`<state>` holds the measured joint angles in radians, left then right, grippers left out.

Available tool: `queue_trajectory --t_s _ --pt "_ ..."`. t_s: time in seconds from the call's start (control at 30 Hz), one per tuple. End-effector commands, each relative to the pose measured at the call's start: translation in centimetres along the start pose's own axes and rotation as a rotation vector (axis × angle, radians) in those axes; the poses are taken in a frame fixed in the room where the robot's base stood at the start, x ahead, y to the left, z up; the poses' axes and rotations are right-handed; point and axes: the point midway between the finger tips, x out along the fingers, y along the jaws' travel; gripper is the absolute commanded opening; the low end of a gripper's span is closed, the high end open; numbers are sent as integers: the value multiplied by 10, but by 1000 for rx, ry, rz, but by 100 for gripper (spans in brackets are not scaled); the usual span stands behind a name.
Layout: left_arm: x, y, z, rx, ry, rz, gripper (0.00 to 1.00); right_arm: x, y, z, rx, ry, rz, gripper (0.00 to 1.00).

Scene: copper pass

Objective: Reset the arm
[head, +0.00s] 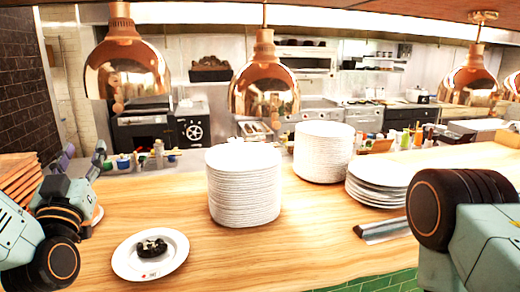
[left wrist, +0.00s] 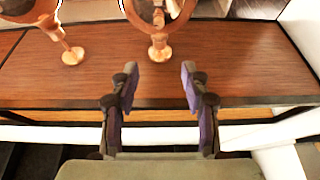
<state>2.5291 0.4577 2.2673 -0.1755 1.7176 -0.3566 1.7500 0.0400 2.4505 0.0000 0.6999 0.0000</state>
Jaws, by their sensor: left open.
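My left gripper (head: 84,156) is at the left of the head view, raised above the wooden counter, its dark fingers with purple pads spread apart. In the left wrist view its two fingers (left wrist: 160,76) stand open with nothing between them. Beyond them is a wooden surface (left wrist: 230,62) with copper lamp fittings. My right arm shows at the right edge of the head view, but its gripper is out of view.
The wooden counter (head: 305,240) bears a plate (head: 175,262) with dark food and tall plate stacks (head: 243,190) (head: 322,155). Lower plates (head: 375,185) and a metallic item (head: 382,231) are at right. Copper lamps (head: 127,68) (head: 264,88) hang above. Brown stacked items (head: 18,178) are at left.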

Motion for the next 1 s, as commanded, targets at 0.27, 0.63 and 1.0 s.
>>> queue_trajectory --t_s 0.27,0.63,1.0 --pt "-2 8 30 -70 -137 32 47 0 0 0 0 1 0 40" --pt "-67 39 147 -145 -564 109 47 22 0 0 0 1 0 40" --pt "-243 58 317 -124 -1140 149 47 83 1 0 0 1 0 40"
